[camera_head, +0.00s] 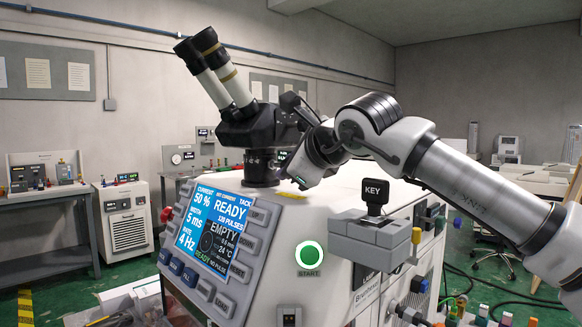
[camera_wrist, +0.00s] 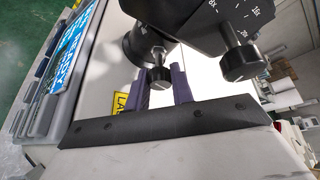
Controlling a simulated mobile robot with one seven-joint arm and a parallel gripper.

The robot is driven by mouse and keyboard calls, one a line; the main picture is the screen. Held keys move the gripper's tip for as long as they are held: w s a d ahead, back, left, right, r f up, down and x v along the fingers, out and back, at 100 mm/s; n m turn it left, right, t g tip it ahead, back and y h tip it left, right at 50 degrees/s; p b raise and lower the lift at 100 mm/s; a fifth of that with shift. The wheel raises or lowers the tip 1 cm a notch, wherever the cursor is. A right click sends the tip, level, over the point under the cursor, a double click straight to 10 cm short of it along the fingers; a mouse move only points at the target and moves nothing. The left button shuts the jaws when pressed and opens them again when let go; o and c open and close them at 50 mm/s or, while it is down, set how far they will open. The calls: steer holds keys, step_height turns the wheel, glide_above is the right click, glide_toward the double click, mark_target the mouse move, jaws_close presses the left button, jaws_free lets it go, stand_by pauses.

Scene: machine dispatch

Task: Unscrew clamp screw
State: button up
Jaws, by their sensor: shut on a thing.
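The clamp screw (camera_wrist: 160,74) is a small dark knob on the round collar at the base of the microscope (camera_head: 250,130). In the wrist view my gripper (camera_wrist: 161,82) has its two dark purple fingers on either side of this knob, shut on it. In the head view my gripper (camera_head: 285,163) reaches in from the right, beside the microscope's foot. The screw itself is hidden there behind the gripper and the microscope head.
A larger dark knob (camera_wrist: 238,64) hangs from the microscope head close to the right finger. The machine's screen (camera_head: 213,230) reads READY and EMPTY. A grey block with a KEY switch (camera_head: 375,193) and a green START button (camera_head: 310,254) stand nearer the camera. A yellow label (camera_wrist: 119,103) lies beside the left finger.

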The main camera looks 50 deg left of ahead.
steer(key=shift+r, duration=0.1)
steer(key=o, duration=1)
steer(key=b+v, duration=0.3)
steer(key=v, duration=1)
steer(key=shift+d, duration=0.4)
steer(key=shift+r, duration=0.15)
